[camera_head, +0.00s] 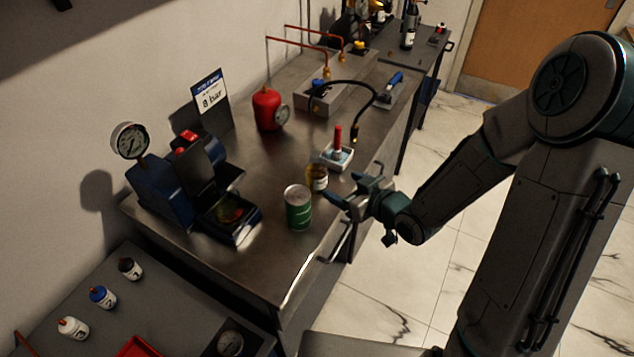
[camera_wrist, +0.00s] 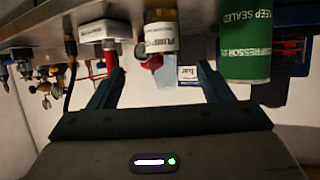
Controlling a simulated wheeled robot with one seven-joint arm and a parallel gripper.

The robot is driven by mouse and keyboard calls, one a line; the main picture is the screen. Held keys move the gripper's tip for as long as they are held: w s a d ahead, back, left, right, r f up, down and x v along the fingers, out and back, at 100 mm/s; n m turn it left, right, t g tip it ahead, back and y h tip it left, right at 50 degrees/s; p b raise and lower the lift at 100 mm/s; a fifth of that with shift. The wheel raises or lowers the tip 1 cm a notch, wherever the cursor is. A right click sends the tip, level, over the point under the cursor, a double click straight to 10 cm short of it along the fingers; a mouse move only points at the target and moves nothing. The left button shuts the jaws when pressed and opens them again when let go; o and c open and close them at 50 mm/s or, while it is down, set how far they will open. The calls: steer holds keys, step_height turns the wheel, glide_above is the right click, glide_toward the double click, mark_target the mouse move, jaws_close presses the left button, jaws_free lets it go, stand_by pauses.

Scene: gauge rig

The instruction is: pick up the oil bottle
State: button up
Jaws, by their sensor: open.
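The oil bottle (camera_head: 317,179) is a small amber bottle with a white label, standing upright near the front edge of the steel bench. In the wrist view, which looks upside down, the oil bottle (camera_wrist: 161,38) shows its label beginning "PUMP". My gripper (camera_head: 342,189) is open and empty, low at the bench's front edge, its fingers pointing at the bottle. In the wrist view the bottle lies in line with the gap of my gripper (camera_wrist: 160,72), a little beyond the fingertips. The fingers do not appear to touch it.
A green can (camera_head: 298,210), labelled compressor, stands close to the bottle on its left. A blue gauge device (camera_head: 165,190) and red tank (camera_head: 267,108) stand farther back. Bare steel (camera_head: 270,255) lies in front left.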

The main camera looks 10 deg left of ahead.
mark_target(323, 176)
steer(key=b+x, duration=0.2)
steer(key=x, duration=0.3)
steer(key=shift+a+f, duration=0.15)
steer(key=shift+f, duration=0.1)
steer(key=shift+a+r+b+x, duration=0.1)
steer(key=shift+r+b+x, duration=0.15)
steer(key=shift+x, duration=1.2)
steer(key=shift+a+r+b+x, duration=0.15)
steer(key=shift+b+x, duration=0.15)
steer(key=shift+x, duration=1.1)
steer(key=c, duration=1.2)
